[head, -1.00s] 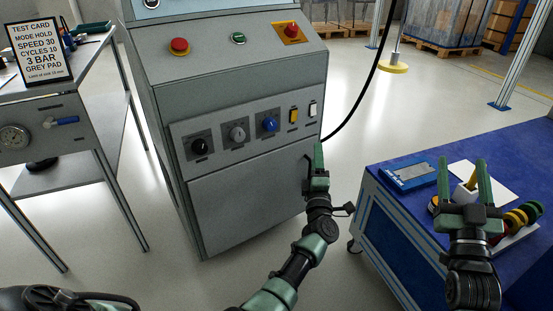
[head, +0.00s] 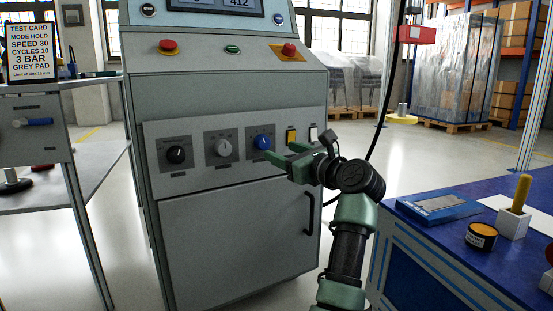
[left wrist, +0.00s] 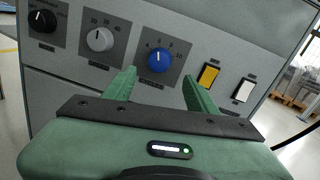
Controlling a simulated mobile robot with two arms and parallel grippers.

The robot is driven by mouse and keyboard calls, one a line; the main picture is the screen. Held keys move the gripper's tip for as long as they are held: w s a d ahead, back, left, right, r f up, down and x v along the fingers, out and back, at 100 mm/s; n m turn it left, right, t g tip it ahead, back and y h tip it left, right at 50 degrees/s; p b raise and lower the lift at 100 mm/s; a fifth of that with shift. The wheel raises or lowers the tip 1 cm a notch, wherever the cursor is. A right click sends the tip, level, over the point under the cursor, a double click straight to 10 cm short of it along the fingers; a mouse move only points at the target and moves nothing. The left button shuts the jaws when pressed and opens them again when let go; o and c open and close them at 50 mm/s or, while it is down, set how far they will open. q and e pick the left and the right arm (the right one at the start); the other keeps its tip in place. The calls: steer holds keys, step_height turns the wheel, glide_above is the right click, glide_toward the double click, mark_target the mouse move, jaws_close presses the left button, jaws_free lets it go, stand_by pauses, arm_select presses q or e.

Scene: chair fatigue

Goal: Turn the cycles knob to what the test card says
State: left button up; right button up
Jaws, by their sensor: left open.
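The blue knob (head: 263,142) is third in the row on the grey machine panel; its dial in the left wrist view (left wrist: 159,60) carries small numbers, with 10 at the right end. Its white pointer mark points roughly up, not to the 10. My left gripper (head: 281,157) is open in front of the blue knob. In the left wrist view its two fingers (left wrist: 160,90) stand either side below the knob, apart from it, with nothing between them. The test card (head: 30,52) at the left reads "CYCLES 10". My right gripper is not in view.
A grey knob (head: 222,147) and a black knob (head: 177,155) sit left of the blue one. Yellow (head: 291,137) and white (head: 313,133) switches sit close on its right. A door handle (head: 309,213) is below. A blue-topped bench (head: 400,235) stands at the right.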

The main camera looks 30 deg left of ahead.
mark_target(266, 145)
arm_select(q)
steer(key=b+x, duration=0.3)
steer(key=x, duration=0.2)
steer(key=shift+a+f, duration=0.15)
steer(key=shift+a, duration=0.15)
steer(key=shift+w+a, duration=0.2)
steer(key=shift+a, duration=0.3)
